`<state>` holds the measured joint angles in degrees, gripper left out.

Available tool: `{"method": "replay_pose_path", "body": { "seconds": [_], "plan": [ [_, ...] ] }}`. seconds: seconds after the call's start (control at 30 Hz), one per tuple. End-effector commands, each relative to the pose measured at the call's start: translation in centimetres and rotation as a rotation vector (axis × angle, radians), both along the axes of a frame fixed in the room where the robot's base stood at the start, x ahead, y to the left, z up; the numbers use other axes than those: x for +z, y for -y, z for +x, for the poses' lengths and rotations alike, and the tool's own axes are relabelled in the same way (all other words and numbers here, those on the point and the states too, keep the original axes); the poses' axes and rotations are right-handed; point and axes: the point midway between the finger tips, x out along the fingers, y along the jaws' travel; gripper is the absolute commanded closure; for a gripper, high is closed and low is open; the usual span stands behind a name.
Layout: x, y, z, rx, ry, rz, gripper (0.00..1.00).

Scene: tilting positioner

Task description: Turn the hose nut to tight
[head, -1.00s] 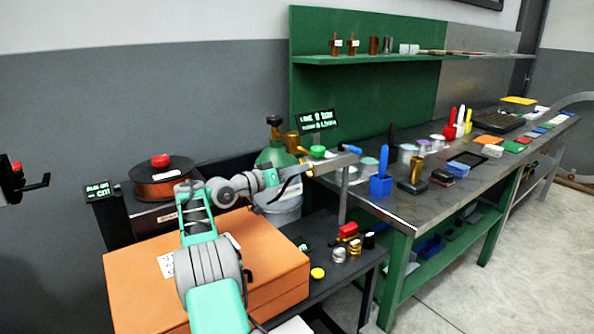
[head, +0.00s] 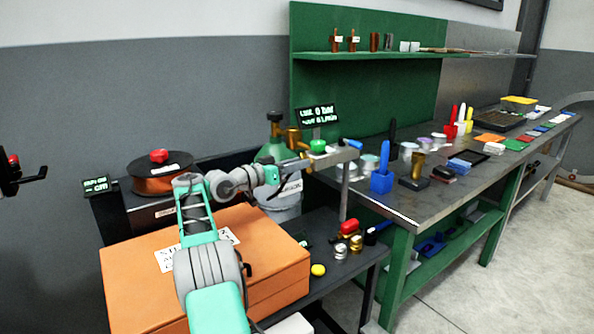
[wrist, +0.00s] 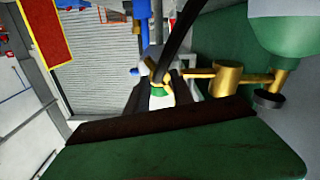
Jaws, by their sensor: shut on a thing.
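My gripper (head: 297,164) is at the regulator beside the green gas cylinder (head: 268,154). In the wrist view its dark jaws (wrist: 158,92) are shut on the hose nut (wrist: 156,84), a small yellowish part mostly hidden between them. A black hose (wrist: 178,45) curves up from there. The brass regulator (wrist: 228,78) is just right of the jaws, with a thin brass stem toward them. A green spot shows between the jaws. In the head view the nut is hidden by my gripper. The display (head: 318,115) appears to read 0 bar.
A green knob (head: 318,147) is close to my gripper. The metal bench (head: 400,205), crowded with small items, stands right. An orange case (head: 270,270) lies below my arm. A low dark table (head: 340,275) holds small fittings. The cylinder's dark handwheel (wrist: 269,100) is near the regulator.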

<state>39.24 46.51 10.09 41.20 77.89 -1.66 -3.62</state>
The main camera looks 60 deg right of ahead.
Motion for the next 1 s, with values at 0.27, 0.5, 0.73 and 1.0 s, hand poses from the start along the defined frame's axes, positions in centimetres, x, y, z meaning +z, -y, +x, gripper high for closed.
{"method": "replay_pose_path", "body": {
  "seconds": [0.27, 0.5, 0.73, 1.0],
  "plan": [
    [-0.4, -0.04, -0.12, 0.0, 0.223, -0.113, 1.0],
    [-0.3, -0.06, -0.17, -0.001, 0.387, -0.197, 1.0],
    [-0.22, -0.08, -0.22, -0.001, 0.489, -0.248, 1.0],
    [-0.1, -0.1, -0.24, -0.001, 0.536, -0.272, 1.0]
  ]
}}
